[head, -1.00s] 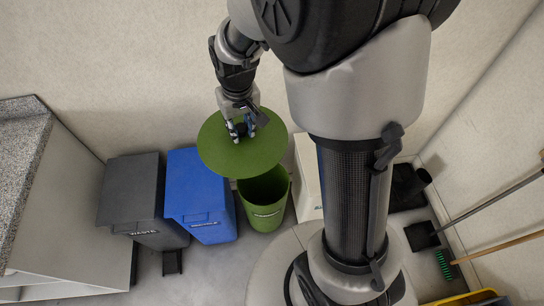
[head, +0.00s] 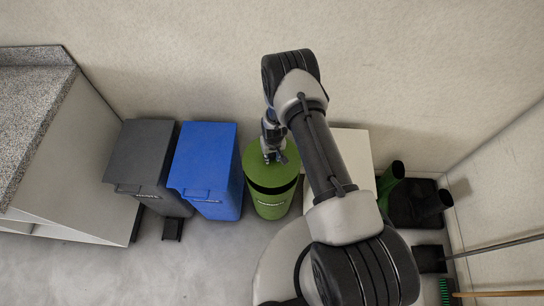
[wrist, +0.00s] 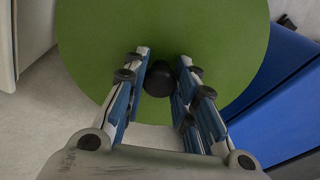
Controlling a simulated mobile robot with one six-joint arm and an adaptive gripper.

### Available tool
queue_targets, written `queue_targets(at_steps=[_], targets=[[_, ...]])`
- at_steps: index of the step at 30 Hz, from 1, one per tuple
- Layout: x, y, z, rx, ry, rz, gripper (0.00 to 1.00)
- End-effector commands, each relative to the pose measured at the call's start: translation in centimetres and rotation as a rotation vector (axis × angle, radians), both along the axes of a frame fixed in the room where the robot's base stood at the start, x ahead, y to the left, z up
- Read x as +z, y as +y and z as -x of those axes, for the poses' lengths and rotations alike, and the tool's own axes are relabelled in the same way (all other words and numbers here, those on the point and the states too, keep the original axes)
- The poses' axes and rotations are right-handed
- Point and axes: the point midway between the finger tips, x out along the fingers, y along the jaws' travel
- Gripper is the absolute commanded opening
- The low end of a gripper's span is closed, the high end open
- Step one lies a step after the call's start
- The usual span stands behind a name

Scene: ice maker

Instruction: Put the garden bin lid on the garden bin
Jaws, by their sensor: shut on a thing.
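The garden bin lid (head: 285,165) is a flat round green disc with a black knob (wrist: 159,80). My gripper (head: 271,157) is above the lid, its fingers shut on the knob; it also shows in the wrist view (wrist: 162,72). The garden bin (head: 271,208) is a green round tub with a pale label, standing upright on the floor. The lid is over the bin's mouth and covers it. A dark band shows between lid and bin at the front, so I cannot tell whether they touch. The bin's rear rim is hidden under the lid.
A blue bin (head: 206,165) stands just left of the garden bin, with a dark grey bin (head: 142,160) beyond it. A white box (head: 354,150) is close on the right. A speckled counter (head: 30,105) is at far left. The wall is behind.

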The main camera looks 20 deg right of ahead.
Motion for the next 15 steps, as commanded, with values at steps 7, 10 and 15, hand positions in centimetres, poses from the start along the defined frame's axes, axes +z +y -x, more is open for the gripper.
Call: queue_targets(at_steps=[7,10,15], targets=[[-1.3,0.0,0.2,0.0,-0.002,0.0,0.0],[-2.0,0.0,0.2,0.0,0.0,0.0,0.0],[-3.4,0.0,0.2,0.0,-0.001,0.0,0.0]])
